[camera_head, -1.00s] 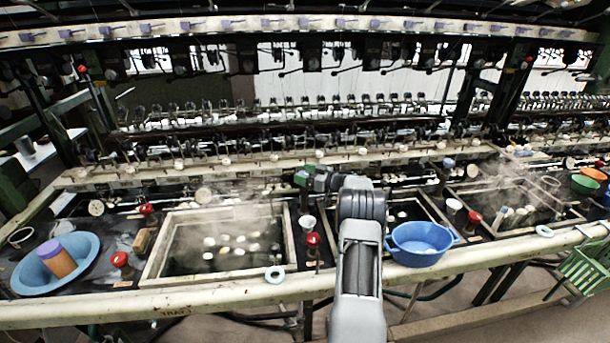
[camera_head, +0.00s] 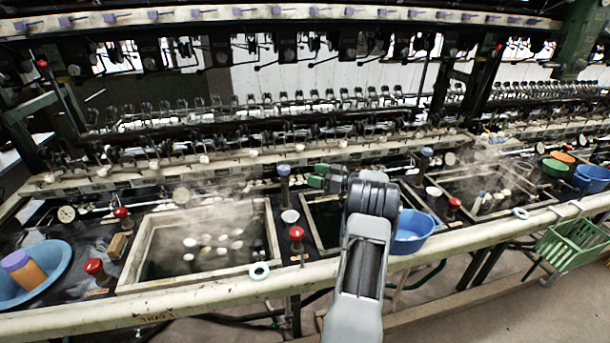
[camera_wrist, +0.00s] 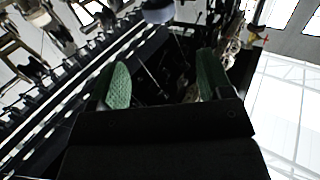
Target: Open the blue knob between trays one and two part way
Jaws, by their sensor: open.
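The blue knob (camera_head: 284,170) stands upright on a short post behind the gap between tray one (camera_head: 132,268) on the left and tray two (camera_head: 311,226), which my arm partly covers. My gripper (camera_head: 318,176) is open, its green fingertips just right of the knob in the head view, with a small gap in the picture. Whether they touch in depth cannot be told. In the wrist view the green fingers (camera_wrist: 164,82) are apart with nothing clearly between them. A pale blue-grey round thing (camera_wrist: 158,11), probably the knob, shows beyond them at the top edge.
A red knob (camera_head: 296,233) and a white cup (camera_head: 290,216) stand between the trays in front of the blue knob. A blue bowl (camera_head: 412,232) is right of my arm. Another blue knob (camera_head: 426,153) stands farther right. Steam drifts over tray one.

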